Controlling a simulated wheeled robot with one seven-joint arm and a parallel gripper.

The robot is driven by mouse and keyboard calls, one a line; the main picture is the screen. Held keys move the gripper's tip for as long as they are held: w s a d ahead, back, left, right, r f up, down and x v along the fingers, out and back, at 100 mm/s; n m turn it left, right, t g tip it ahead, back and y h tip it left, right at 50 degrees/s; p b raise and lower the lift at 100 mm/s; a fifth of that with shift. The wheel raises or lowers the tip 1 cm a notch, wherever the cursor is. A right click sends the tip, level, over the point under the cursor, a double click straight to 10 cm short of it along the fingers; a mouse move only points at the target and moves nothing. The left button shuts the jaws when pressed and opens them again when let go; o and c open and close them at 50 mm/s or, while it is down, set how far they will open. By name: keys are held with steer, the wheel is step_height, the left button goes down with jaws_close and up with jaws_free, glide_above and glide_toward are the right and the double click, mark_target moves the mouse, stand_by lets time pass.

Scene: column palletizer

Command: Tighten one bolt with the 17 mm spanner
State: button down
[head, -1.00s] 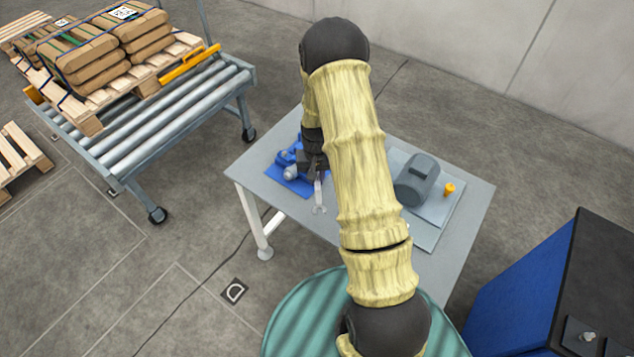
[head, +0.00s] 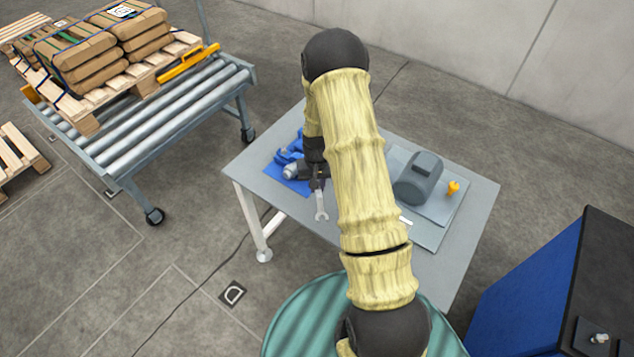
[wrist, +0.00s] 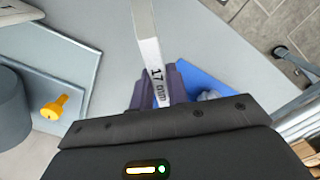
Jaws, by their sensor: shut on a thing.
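My gripper (head: 318,183) is shut on the 17 mm spanner (head: 321,205). The spanner hangs out from the jaws, and its open end shows over the table in the head view. In the wrist view my gripper (wrist: 158,98) holds the spanner (wrist: 148,40) by the part marked "17 mm"; its far end runs out of the picture. A grey motor (head: 418,180) stands on a light plate (head: 430,232) on the table. An orange-yellow bolt-like piece (head: 453,188) stands upright on the plate, right of the motor; it also shows in the wrist view (wrist: 54,108). The spanner is apart from it.
A blue tool or vise (head: 289,155) rests on a blue mat (head: 285,181) left of my gripper on the grey table (head: 472,192). A roller conveyor (head: 165,110) with a loaded pallet stands at left. A blue-black cabinet (head: 545,285) stands at right.

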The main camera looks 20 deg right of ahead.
steer(key=w+d+n, duration=0.1)
steer(key=d+n, duration=0.2)
steer(key=n, duration=0.1)
steer(key=w+d+n+p, duration=0.1)
steer(key=d+n, duration=0.3)
steer(key=w+d+n+p, duration=0.1)
steer(key=d+n, duration=0.2)
steer(key=n, duration=0.1)
steer(key=shift+d+r, duration=0.15)
steer(key=shift+d, duration=0.05)
steer(key=shift+f+b, duration=0.5)
steer(key=shift+f, duration=0.65)
stand_by(2.4)
